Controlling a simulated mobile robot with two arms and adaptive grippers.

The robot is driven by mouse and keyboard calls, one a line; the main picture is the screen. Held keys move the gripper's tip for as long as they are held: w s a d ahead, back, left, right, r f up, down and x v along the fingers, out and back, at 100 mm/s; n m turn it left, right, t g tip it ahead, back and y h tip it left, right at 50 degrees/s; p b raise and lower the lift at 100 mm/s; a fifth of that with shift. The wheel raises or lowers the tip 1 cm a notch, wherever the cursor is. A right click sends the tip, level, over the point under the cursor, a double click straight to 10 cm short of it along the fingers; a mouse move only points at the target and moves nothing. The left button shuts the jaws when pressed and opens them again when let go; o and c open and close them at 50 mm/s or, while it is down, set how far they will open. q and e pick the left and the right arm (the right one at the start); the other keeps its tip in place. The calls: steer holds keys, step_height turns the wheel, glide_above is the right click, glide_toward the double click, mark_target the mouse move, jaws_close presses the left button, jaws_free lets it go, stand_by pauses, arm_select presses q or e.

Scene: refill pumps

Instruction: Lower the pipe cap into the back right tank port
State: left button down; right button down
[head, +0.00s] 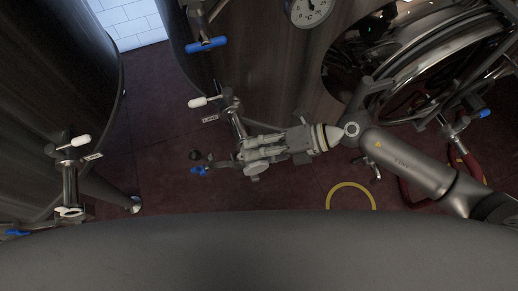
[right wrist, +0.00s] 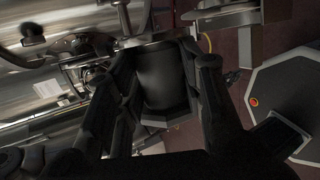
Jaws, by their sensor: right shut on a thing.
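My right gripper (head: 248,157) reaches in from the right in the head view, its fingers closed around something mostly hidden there. In the right wrist view a dark, short cylindrical piece, which looks like the pipe cap (right wrist: 163,75), sits between the two fingers. The gripper (right wrist: 165,95) is shut on it. A steel pipe port with a white-handled valve (head: 205,101) comes off the large tank (head: 270,70) just above the gripper. I cannot tell whether the cap touches this port, or whether it is the back right one. My left gripper is not in view.
Another tank (head: 50,90) stands at the left, with a white-handled valve (head: 80,140). A blue-handled valve (head: 206,45) hangs above, near a round gauge (head: 309,10). A round hatch (head: 430,75) is at the right. Dark red floor (head: 160,120) lies open between the tanks.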

step_height(320, 180, down, 9)
steer(key=b, duration=0.7)
steer(key=shift+s, duration=0.15)
steer(key=shift+d+f, duration=0.15)
steer(key=shift+f, duration=0.1)
steer(key=c, duration=1.2)
jaws_free()
steer(key=shift+s+f, duration=0.1)
steer(key=o, duration=0.3)
steer(key=shift+r, duration=0.2)
